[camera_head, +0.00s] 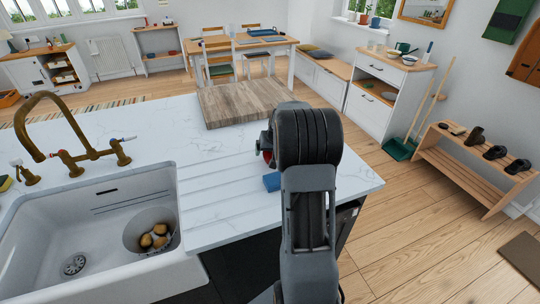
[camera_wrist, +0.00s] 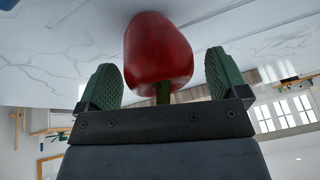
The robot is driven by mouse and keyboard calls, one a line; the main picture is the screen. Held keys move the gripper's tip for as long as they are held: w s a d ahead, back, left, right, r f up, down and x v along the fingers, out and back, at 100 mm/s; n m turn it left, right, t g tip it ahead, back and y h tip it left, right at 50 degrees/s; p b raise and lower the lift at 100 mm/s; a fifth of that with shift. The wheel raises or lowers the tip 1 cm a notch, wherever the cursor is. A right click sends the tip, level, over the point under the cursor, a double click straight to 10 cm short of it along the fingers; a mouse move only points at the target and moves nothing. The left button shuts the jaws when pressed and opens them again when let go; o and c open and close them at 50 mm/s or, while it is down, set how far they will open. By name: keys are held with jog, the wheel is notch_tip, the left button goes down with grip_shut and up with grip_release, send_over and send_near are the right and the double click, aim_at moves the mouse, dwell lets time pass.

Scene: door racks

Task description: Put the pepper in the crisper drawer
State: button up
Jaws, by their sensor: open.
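A red pepper (camera_wrist: 158,52) with a green stem fills the middle of the wrist view, against the white worktop. My gripper (camera_wrist: 160,82) is open, one green-padded finger on each side of the pepper. A gap shows between the pepper and each finger. The crisper drawer does not show in either view.
A blue block (camera_head: 271,182) lies on the worktop (camera_head: 222,160) close to my arm. A wooden board (camera_head: 243,102) lies behind. The sink (camera_head: 75,250) at the left holds a colander (camera_head: 133,237) with several yellowish items. The wooden floor (camera_head: 430,230) at the right has open room.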

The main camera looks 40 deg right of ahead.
jog(key=c, duration=1.1)
jog(key=shift+o, duration=0.2)
jog(key=shift+r, duration=0.1)
